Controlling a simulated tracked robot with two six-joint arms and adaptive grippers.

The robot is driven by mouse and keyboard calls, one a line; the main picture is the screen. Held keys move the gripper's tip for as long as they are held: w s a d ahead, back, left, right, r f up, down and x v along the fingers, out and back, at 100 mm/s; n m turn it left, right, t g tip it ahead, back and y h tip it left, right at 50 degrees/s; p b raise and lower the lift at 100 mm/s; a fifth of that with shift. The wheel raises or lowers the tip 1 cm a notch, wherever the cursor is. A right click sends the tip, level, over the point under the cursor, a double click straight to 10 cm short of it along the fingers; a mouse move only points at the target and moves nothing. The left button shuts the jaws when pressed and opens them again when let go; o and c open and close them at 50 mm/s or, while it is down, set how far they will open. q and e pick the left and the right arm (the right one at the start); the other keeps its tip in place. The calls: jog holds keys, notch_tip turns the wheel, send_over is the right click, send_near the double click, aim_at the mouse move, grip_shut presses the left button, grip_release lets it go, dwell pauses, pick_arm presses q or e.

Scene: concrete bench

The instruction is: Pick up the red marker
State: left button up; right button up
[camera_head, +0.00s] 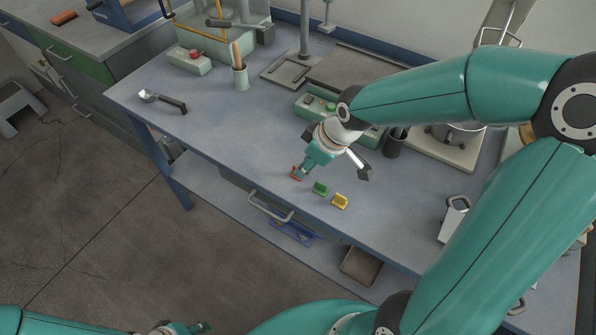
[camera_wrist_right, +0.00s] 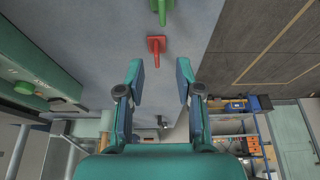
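The red marker (camera_head: 295,174) lies on the blue-grey bench top near its front edge. In the right wrist view the red marker (camera_wrist_right: 157,52) is a small block with a flat square base, just beyond the fingertips and roughly centred between them. My right gripper (camera_head: 304,170) is over the front of the bench, close beside the marker and partly covering it in the head view. In the wrist view this gripper (camera_wrist_right: 160,72) is open, with nothing between its fingers. My left gripper (camera_head: 187,328) shows only partly at the bottom edge, away from the bench; its fingers are unclear.
A green marker (camera_head: 321,188) and a yellow marker (camera_head: 340,201) stand to the right of the red one. A scoop (camera_head: 163,101) and a cup with a tool (camera_head: 240,77) are further left. A white container (camera_head: 455,217) stands at right. Bench left of the marker is clear.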

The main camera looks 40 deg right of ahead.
jog(key=x, duration=0.5)
jog(key=shift+w+d, duration=0.1)
jog(key=shift+d, duration=0.1)
jog(key=c, duration=0.5)
jog(key=shift+r, duration=0.1)
